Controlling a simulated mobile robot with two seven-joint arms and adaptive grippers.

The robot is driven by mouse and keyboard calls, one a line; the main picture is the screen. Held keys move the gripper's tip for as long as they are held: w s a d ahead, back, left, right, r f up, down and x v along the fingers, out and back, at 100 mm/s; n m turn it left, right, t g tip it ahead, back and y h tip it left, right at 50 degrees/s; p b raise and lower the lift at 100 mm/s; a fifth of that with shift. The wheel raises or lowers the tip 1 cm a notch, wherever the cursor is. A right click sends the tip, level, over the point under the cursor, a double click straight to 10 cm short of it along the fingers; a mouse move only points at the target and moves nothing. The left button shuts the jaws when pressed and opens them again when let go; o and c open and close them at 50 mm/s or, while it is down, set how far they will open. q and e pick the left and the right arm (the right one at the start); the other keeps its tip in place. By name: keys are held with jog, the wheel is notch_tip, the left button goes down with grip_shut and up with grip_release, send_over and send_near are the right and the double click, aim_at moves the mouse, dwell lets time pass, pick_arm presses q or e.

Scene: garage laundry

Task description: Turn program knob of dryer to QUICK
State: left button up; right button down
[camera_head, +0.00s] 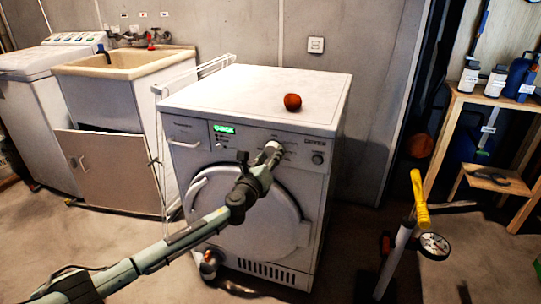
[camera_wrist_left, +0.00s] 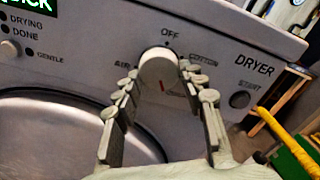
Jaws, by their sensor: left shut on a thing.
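The dryer (camera_head: 225,97) is white and stands in the middle of the head view. Its green-lit display (camera_head: 224,129) reads QUICK, and part of it shows at the top left of the wrist view. The white program knob (camera_wrist_left: 157,66) sits on the panel under the OFF label. A red mark shows on the knob's lower part. My right gripper is not in view.
An orange-red ball (camera_head: 292,102) lies on the dryer top. The round start button (camera_wrist_left: 240,100) is right of the knob. A sink cabinet (camera_head: 125,65) stands left. A yellow-handled tool (camera_head: 420,198) stands right, near a wooden shelf (camera_head: 490,99) with bottles.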

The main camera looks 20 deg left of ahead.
pick_arm(q)
jog(key=o, duration=1.2)
jog(key=shift+c, duration=0.2)
jog(key=s, duration=1.2)
jog(key=shift+a, duration=0.25)
